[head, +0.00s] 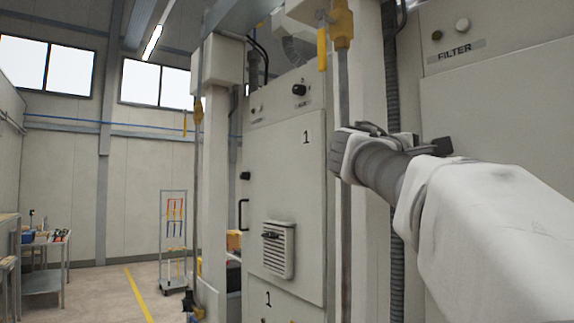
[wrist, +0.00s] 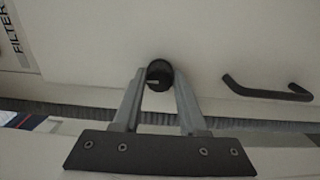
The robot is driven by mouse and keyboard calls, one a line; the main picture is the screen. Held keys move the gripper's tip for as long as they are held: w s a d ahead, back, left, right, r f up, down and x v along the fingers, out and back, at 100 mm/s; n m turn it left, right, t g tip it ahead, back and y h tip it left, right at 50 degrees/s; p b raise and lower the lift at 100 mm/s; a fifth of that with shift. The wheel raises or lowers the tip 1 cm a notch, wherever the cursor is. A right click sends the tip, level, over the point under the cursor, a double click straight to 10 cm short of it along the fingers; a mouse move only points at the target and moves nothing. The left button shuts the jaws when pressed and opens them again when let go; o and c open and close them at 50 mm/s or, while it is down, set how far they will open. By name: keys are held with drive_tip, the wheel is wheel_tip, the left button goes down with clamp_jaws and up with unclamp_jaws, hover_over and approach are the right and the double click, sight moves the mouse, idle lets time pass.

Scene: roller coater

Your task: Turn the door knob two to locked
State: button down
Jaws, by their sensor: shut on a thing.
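The black round door knob (wrist: 159,72) sits on the pale cabinet door in the wrist view. A short pale mark on its face lies roughly level in the picture. My gripper (wrist: 160,79) is shut on this knob, one grey finger on each side. In the head view my arm comes in from the right and my gripper's dark end (head: 443,147) is by the cabinet under the FILTER label. The fingers and the held knob cannot be made out there.
A black bar handle (wrist: 267,90) lies right of the knob in the wrist view. A ribbed hose (wrist: 60,108) runs close behind my fingers. In the head view a door marked 1 (head: 300,190) has its own black knob (head: 245,176). A white post (head: 370,235) stands near my wrist.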

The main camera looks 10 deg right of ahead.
drive_tip(key=shift+c, duration=2.2)
unclamp_jaws()
drive_tip(key=shift+a, duration=0.15)
drive_tip(key=b+v, duration=0.3)
drive_tip(key=v, duration=1.4)
drive_tip(key=shift+s, duration=0.15)
